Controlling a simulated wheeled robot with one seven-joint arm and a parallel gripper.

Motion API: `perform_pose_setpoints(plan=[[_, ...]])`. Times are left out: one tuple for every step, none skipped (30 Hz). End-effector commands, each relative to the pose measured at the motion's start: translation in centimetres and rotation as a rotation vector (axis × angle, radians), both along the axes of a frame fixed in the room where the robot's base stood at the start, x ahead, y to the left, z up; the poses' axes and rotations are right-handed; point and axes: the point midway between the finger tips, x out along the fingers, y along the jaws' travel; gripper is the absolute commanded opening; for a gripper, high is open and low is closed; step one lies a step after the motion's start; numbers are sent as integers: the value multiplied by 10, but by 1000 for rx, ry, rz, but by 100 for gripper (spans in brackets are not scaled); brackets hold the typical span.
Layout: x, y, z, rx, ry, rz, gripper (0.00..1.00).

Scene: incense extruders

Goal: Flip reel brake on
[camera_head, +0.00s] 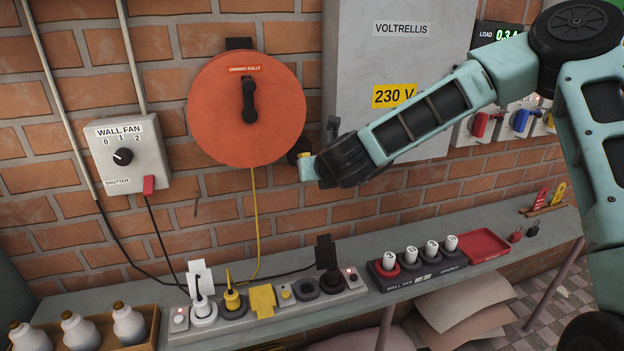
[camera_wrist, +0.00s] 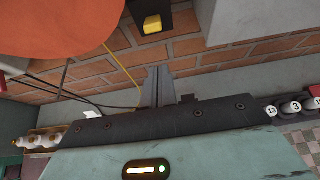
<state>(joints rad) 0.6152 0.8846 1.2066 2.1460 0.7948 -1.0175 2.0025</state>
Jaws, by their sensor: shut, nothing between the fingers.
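The orange cable reel (camera_head: 222,120) hangs on the brick wall with a black crank handle (camera_head: 249,100); its lower part shows at the upper left in the wrist view (camera_wrist: 60,28). At its lower right is a black block (camera_head: 298,148) partly hidden by my arm. In the wrist view this block carries a yellow rocker or tab (camera_wrist: 152,24), which looks like the reel brake. My gripper (camera_wrist: 158,86) is shut and empty, its fingers pointing toward the wall below the block, apart from it in the picture. In the head view the fingertips are hidden behind my wrist.
A grey Voltrellis cabinet (camera_head: 360,40) is right of the reel, and a wall fan switch box (camera_head: 128,152) left. Below, a shelf (camera_head: 140,300) bears a power strip (camera_head: 345,293), bottles, numbered plugs and a red tray (camera_head: 482,243). A yellow cord (camera_head: 256,215) hangs from the reel.

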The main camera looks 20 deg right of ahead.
Motion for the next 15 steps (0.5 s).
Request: perform_pose_setpoints(plan=[[-6,-1,5,-2,-3,0,0],[-9,-1,9,-2,-4,-1,0],[-14,-1,13,-2,-3,-1,0],[-18,-1,16,-2,-3,0,0],[-21,-1,19,-3,-2,-1,0],[-24,-1,23,-1,-2,-2,0],[-26,-1,26,0,-2,0,0],[-29,-1,28,-1,-2,-1,0],[-31,-1,30,-1,-1,-1,0],[-33,-1,31,-1,-1,-1,0],[-34,-1,33,-1,-1,-1,0],[-35,0,34,-1,-1,-1,0],[-36,0,34,-1,0,-1,0],[-36,0,35,1,0,-1,0],[-37,0,35,1,1,-1,0]])
